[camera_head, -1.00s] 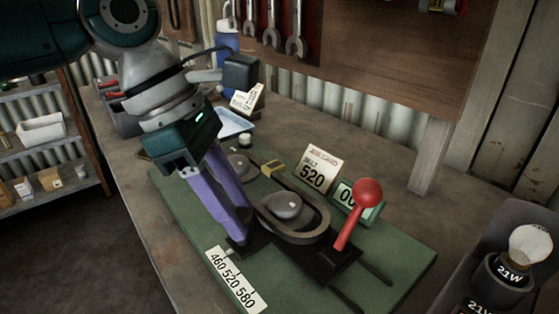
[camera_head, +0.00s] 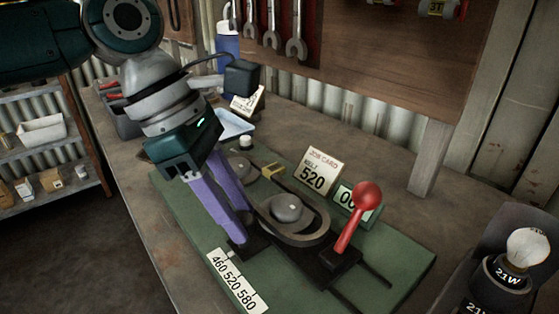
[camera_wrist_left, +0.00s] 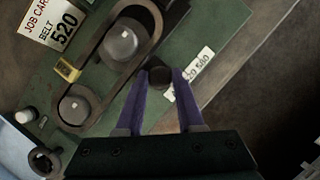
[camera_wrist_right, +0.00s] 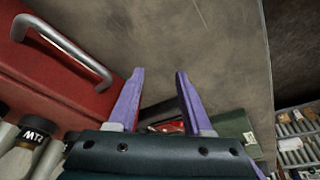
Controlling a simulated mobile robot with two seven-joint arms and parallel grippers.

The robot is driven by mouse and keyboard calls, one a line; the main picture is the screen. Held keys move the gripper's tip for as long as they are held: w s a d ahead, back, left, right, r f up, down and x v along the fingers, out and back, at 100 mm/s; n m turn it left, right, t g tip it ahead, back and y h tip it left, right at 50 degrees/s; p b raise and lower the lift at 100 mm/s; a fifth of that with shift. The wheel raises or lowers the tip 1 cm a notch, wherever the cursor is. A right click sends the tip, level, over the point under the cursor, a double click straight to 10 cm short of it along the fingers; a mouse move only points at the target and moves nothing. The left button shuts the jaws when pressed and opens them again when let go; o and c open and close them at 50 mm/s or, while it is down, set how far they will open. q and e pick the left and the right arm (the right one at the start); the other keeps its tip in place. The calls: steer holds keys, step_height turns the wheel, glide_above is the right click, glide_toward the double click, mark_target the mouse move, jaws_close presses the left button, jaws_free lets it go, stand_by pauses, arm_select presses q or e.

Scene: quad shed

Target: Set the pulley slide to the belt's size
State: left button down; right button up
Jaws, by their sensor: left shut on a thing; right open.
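A dark slide with a grey pulley (camera_head: 288,208) sits on a green board (camera_head: 290,272). A black belt (camera_head: 318,224) loops around this pulley and a second grey pulley (camera_head: 240,166). My left gripper (camera_head: 243,238) is shut on a dark round knob (camera_wrist_left: 160,76) at the slide's near left end, beside the white scale (camera_head: 237,282) reading 460 520 580. The slide's mark against the scale cannot be read. A red ball-ended lever (camera_head: 367,195) stands tilted upward at the slide's right. The job card (camera_head: 320,169) reads BELT 520. My right gripper (camera_wrist_right: 160,80) is open and empty.
Bulb holders marked 21W (camera_head: 508,275) stand at the right. A red case with a metal handle (camera_wrist_right: 75,50) is beside my right gripper.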

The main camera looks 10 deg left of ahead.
arm_select(q)
steer(key=d+r+p, duration=0.1)
steer(key=p, duration=0.4)
steer(key=shift+d+r, duration=0.1)
steer(key=shift+r, duration=0.2)
steer(key=p, duration=0.2)
steer(key=s+d+p, duration=0.1)
steer(key=p, duration=0.1)
steer(key=shift+s+d+f, duration=0.15)
steer(key=shift+f, duration=0.1)
steer(key=shift+s+d+f+p, duration=0.1)
steer(key=shift+s+f+p, duration=0.05)
steer(key=shift+p, duration=0.35)
steer(key=shift+f, duration=0.25)
steer(key=c, duration=0.8)
jaws_free()
steer(key=shift+o, duration=1.4)
steer(key=shift+s+f, duration=0.1)
steer(key=shift+f, duration=0.05)
steer(key=shift+a, duration=0.2)
steer(key=p+v, duration=0.2)
steer(key=v, duration=0.8)
